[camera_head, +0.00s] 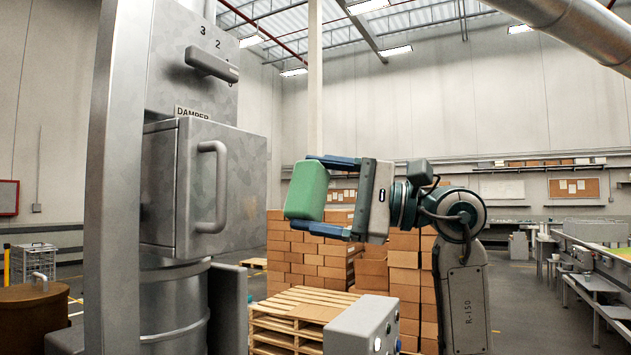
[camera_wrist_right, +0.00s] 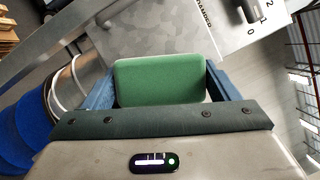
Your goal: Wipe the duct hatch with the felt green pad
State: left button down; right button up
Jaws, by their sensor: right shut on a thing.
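The green felt pad (camera_head: 307,190) is held between the blue fingers of my right gripper (camera_head: 333,198). In the right wrist view the pad (camera_wrist_right: 165,82) fills the space between the fingers of the right gripper (camera_wrist_right: 160,88). The duct hatch (camera_head: 246,165) is a grey metal door with a bar handle (camera_head: 213,187), on the duct at the left. The pad is to the right of the hatch in the head view, with a visible gap between them. My left gripper is not in either view.
Above the hatch is a damper lever (camera_head: 211,64) beside numbers. A metal drum (camera_head: 178,300) stands below. Stacked cardboard boxes (camera_head: 312,262) and wooden pallets (camera_head: 290,318) are behind my right arm. A bench (camera_head: 600,275) runs along the right. A brown lidded container (camera_head: 33,318) is at lower left.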

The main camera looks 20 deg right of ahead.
aim_at(315, 212)
jog(key=f+n, duration=0.1)
jog(key=a+n+g, duration=0.1)
jog(key=n, duration=0.1)
jog(key=s+a+f+n, duration=0.1)
jog(key=n, duration=0.1)
jog(key=shift+f+g+h, duration=0.3)
jog(key=shift+h, duration=0.1)
jog(key=shift+w+a+p, duration=0.3)
jog(key=shift+w+p, duration=0.2)
jog(key=shift+w+a+p, duration=0.4)
jog(key=shift+w+a, duration=0.35)
jog(key=shift+w, duration=0.15)
jog(key=shift+w+a+p, duration=0.4)
jog(key=shift+w+a, duration=0.3)
jog(key=shift+w, duration=0.2)
jog(key=shift+w+a+p, duration=0.3)
jog(key=shift+w+a, duration=0.3)
jog(key=shift+w, duration=0.2)
jog(key=shift+d, duration=0.1)
jog(key=shift+w+d, duration=0.6)
jog(key=shift+d, duration=0.2)
jog(key=shift+w+d, duration=0.55)
jog(key=shift+d, duration=0.25)
jog(key=shift+w+a, duration=0.1)
jog(key=shift+s+a, duration=0.65)
jog(key=shift+a, duration=0.15)
jog(key=shift+s+a, duration=0.6)
jog(key=shift+a, duration=0.2)
